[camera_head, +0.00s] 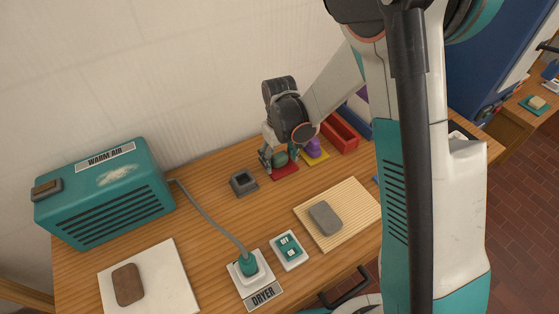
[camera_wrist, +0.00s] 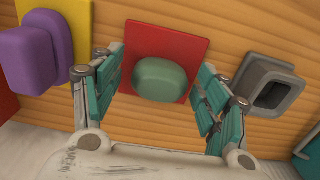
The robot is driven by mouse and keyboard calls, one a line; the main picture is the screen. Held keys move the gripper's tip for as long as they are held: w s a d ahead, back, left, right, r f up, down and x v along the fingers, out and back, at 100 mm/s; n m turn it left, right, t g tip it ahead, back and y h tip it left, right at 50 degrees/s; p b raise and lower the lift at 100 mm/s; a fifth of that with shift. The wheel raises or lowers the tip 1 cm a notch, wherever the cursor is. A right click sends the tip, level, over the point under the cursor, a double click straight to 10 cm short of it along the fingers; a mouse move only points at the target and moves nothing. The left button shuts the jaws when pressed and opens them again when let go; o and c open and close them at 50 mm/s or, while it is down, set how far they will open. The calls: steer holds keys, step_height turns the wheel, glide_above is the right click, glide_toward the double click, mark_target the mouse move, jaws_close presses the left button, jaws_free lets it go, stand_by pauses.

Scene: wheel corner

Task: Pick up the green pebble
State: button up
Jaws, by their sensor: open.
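The green pebble (camera_wrist: 160,80) is a rounded, smooth block on a red square mat (camera_wrist: 167,38). It shows between the two teal-padded fingers of my gripper (camera_wrist: 158,92) in the wrist view. The fingers are spread, with a gap on each side of the pebble. In the head view my gripper (camera_head: 272,160) is low over the red mat (camera_head: 285,171) at the back of the table. There the pebble (camera_head: 281,159) is partly hidden by the fingers.
A purple object (camera_wrist: 38,52) on a yellow mat (camera_wrist: 75,16) stands on one side. A grey hollow square block (camera_wrist: 271,88) is on the other. The table also holds a teal dryer box (camera_head: 105,195), a grey stone (camera_head: 325,218) on a slatted board (camera_head: 362,200), and a red tray (camera_head: 341,137).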

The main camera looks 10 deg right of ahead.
mark_target(279, 155)
steer(key=c, duration=1.3)
steer(key=shift+o, duration=0.2)
step_height(279, 155, up, 20)
steer(key=p, duration=0.6)
